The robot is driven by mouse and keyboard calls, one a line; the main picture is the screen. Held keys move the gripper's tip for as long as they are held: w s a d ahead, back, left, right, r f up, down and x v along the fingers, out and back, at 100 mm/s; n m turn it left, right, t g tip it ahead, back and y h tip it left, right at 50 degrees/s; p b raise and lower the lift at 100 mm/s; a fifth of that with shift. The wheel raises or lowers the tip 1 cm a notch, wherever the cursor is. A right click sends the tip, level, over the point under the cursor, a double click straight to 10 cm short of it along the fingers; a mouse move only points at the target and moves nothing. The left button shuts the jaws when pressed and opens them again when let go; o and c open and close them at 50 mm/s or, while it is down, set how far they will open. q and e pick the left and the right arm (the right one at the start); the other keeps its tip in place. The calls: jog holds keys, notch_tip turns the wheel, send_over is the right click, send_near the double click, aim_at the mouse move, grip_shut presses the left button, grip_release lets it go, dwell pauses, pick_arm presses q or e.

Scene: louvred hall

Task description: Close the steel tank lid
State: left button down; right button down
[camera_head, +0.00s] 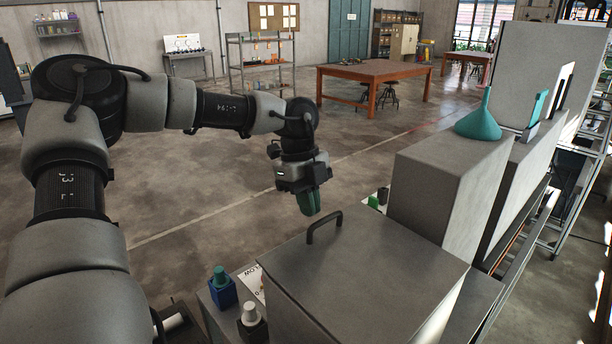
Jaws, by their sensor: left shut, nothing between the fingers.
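The steel tank (437,318) stands at the bottom centre right, with its near part cut off by the frame. Its grey lid (365,275) lies over the top, and I see no clear gap under the edge that shows. A dark bar handle (324,226) stands up at the lid's far left edge. My left gripper (309,203) points down with green fingers together and empty. In the picture it is just above and left of the handle, apart from it. My right gripper is not in view.
A tall grey box (436,190) with a teal funnel (479,120) on top stands beyond the tank. A blue bottle (222,288) and a dark bottle with a white cap (251,320) stand left of the tank. A wooden table (375,72) is far back; the floor between is open.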

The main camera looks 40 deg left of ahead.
pick_arm(q)
jog(key=shift+x, duration=1.1)
jog(key=shift+f+p, duration=0.3)
jog(key=shift+f, duration=0.05)
jog(key=shift+d, duration=0.1)
